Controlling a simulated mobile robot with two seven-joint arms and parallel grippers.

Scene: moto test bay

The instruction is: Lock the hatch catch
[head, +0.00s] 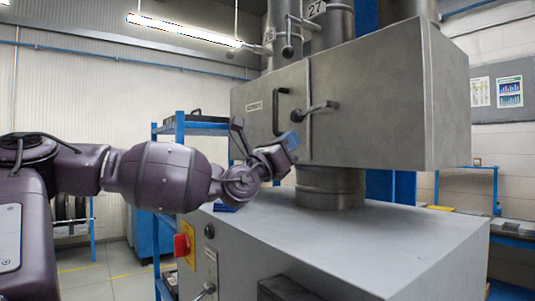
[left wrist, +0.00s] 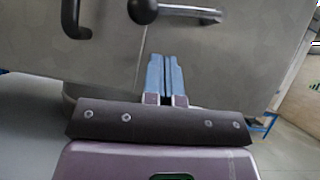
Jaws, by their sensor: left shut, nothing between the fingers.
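The hatch (head: 262,112) is a flat grey metal door on the front of a large grey box. It has a dark upright pull handle (head: 280,110). Right of that handle is the catch lever (head: 317,107), lying nearly level with a slight tilt by the door seam. My left gripper (head: 290,140), with blue fingers, is just below the catch and apart from it. In the left wrist view the shut, empty fingers (left wrist: 165,72) point at the grey face, and the catch's dark round knob (left wrist: 142,10) is above them. My right gripper is out of view.
The box (head: 380,105) stands on a thick round duct (head: 330,187) over a grey cabinet (head: 360,235). A red stop button (head: 182,245) is on the cabinet's left side. Another lever (head: 288,45) is on a pipe above. Blue shelving stands behind my arm.

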